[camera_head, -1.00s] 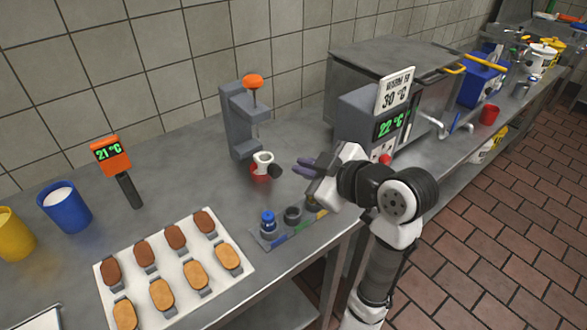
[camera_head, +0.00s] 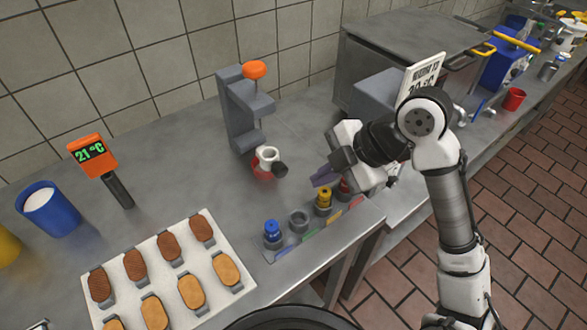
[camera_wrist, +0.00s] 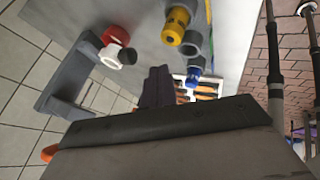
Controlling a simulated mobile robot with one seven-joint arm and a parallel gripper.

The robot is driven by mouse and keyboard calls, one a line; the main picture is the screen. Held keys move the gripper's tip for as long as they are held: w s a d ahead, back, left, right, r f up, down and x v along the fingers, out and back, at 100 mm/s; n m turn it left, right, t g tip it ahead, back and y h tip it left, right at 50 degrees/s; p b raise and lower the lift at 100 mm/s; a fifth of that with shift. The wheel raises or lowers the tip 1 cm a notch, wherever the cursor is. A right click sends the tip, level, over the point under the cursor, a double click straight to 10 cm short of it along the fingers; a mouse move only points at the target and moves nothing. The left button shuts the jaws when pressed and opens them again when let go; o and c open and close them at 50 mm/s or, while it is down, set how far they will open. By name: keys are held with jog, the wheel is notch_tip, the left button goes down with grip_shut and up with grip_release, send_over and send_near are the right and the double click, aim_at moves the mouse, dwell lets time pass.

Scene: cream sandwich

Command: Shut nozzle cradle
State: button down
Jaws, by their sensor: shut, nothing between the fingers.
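The grey press stand (camera_head: 240,118) with an orange knob (camera_head: 254,69) stands by the wall. Low on its front is the nozzle cradle, a white ring (camera_head: 266,153) with a red part (camera_head: 261,172) under it and a dark knob (camera_head: 280,169) at its right. I cannot tell whether the cradle is open or shut. In the wrist view the white ring (camera_wrist: 109,57) and dark knob (camera_wrist: 127,57) show left of my fingers. My gripper (camera_head: 322,177) is shut and empty, with purple fingers, to the right of the cradle and apart from it. It also shows in the wrist view (camera_wrist: 158,80).
A nozzle rack (camera_head: 322,220) at the counter's front edge holds a blue nozzle (camera_head: 272,231), a yellow nozzle (camera_head: 323,198) and a red one (camera_head: 346,186), with an empty grey holder (camera_head: 299,222) between blue and yellow. A tray of biscuits (camera_head: 213,260) lies left.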

aim_at(282, 165)
jog(key=p+x, duration=0.1)
jog(key=x, duration=0.4)
jog(key=shift+w+a, duration=0.1)
jog(key=shift+a, duration=0.1)
jog(key=shift+w+a+r+p, duration=0.1)
jog(key=shift+w+a+p, duration=0.2)
jog(key=shift+w, duration=0.2)
jog(key=shift+w+a+p, duration=0.3)
jog(key=shift+w+a, duration=0.05)
jog(key=shift+w, duration=0.2)
jog(key=shift+w+a+f, duration=0.2)
jog(key=shift+w+a, duration=0.2)
jog(key=shift+w, duration=0.15)
jog(key=shift+w+a, duration=0.45)
jog(key=shift+w, duration=0.2)
jog(key=shift+w+a, duration=0.5)
jog(key=shift+w, duration=0.15)
jog(key=shift+r, duration=0.1)
